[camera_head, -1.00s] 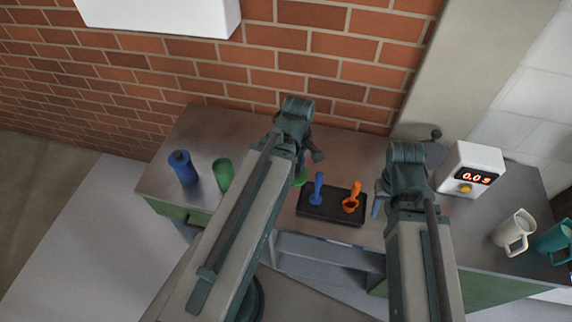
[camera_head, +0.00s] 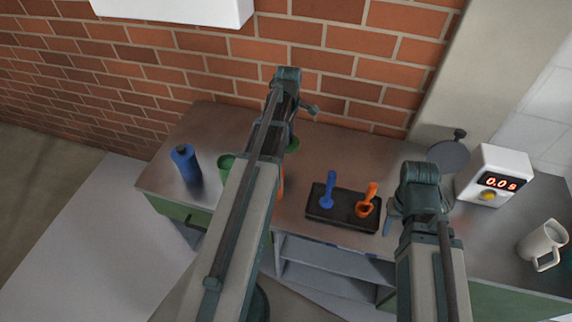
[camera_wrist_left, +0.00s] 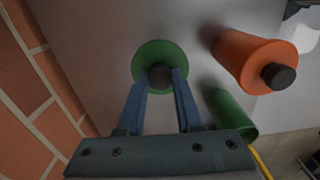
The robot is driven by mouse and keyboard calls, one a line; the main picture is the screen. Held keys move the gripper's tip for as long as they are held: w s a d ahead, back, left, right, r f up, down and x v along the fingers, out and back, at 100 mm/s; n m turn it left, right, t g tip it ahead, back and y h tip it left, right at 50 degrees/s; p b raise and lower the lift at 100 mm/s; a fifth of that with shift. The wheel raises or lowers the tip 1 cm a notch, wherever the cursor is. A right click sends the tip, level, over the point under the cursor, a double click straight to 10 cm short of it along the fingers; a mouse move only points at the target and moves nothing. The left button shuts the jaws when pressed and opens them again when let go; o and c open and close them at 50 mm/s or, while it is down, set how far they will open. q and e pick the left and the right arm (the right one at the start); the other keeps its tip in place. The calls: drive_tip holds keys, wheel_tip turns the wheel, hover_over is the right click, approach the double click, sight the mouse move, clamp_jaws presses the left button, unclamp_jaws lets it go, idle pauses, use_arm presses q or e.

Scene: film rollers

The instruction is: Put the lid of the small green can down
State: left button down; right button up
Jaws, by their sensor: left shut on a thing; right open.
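The small green can (camera_head: 226,164) stands on the metal bench, partly behind my left arm in the head view. It also shows at the lower right of the left wrist view (camera_wrist_left: 231,112). Its green round lid (camera_wrist_left: 160,50) has a dark knob, and my left gripper (camera_wrist_left: 160,80) is shut on that knob. In the head view the lid (camera_head: 293,144) shows past my left arm, over the rear part of the bench. I cannot tell whether it touches the bench. My right gripper (camera_head: 390,218) is open beside the black tray.
An orange can (camera_wrist_left: 250,62) with a dark knob stands near the green can. A blue can (camera_head: 185,165) is at the left. The black tray (camera_head: 333,219) holds a blue and an orange scoop. A scale (camera_head: 487,182) reads 0.0, with a white mug (camera_head: 540,243) beyond.

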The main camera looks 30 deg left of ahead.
use_arm(q)
drive_tip(key=shift+w+a+f+n, duration=0.2)
drive_tip(key=shift+w+a+n, duration=0.15)
drive_tip(key=shift+a, duration=0.35)
wheel_tip(320, 180, down, 10)
drive_tip(key=b, duration=1)
drive_tip(key=shift+f, duration=0.1)
use_arm(e)
wheel_tip(320, 180, down, 10)
drive_tip(key=shift+f, duration=0.25)
drive_tip(key=shift+r, duration=0.1)
use_arm(q)
drive_tip(key=c, duration=0.6)
unclamp_jaws()
wheel_tip(320, 180, up, 12)
drive_tip(key=p, duration=1.2)
drive_tip(key=shift+r, duration=0.2)
use_arm(e)
wheel_tip(320, 180, up, 12)
